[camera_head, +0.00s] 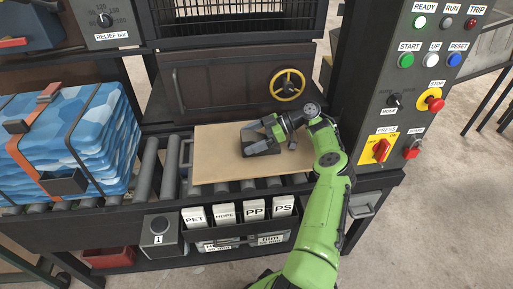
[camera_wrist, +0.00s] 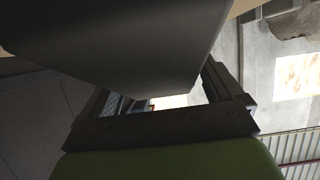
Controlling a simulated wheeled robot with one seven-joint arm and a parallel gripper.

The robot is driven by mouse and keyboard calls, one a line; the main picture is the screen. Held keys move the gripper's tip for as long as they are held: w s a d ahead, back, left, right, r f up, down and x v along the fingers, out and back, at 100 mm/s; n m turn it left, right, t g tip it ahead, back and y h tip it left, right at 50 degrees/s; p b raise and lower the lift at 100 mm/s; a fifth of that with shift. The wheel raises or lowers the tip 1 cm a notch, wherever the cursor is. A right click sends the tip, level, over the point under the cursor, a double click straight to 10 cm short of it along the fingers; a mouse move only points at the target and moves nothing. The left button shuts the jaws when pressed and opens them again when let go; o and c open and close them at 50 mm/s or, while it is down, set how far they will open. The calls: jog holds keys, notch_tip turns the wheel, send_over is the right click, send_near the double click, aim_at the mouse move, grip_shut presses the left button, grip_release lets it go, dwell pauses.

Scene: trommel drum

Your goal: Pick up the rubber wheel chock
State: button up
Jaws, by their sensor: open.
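The rubber wheel chock (camera_head: 262,149) is a dark grey wedge lying on a tan board over the roller conveyor. My gripper (camera_head: 266,130) is at the chock, coming from the right, with its fingers open close around or above it. In the wrist view a large dark smooth face, which looks like the chock (camera_wrist: 130,45), fills the upper left and reaches in between the fingers of my gripper (camera_wrist: 160,95). Whether either finger touches it cannot be told.
The tan board (camera_head: 215,168) has free room around the chock. Behind it stands a dark panel with a yellow handwheel (camera_head: 287,85). Blue wrapped bales (camera_head: 75,140) sit on the left. A control post (camera_head: 400,110) stands on the right. Labelled bins (camera_head: 240,215) hang below the conveyor.

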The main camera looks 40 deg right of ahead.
jog(key=shift+w+a+f, duration=0.2)
jog(key=shift+w+a, duration=0.05)
jog(key=shift+a, duration=0.15)
jog(key=c, duration=1.4)
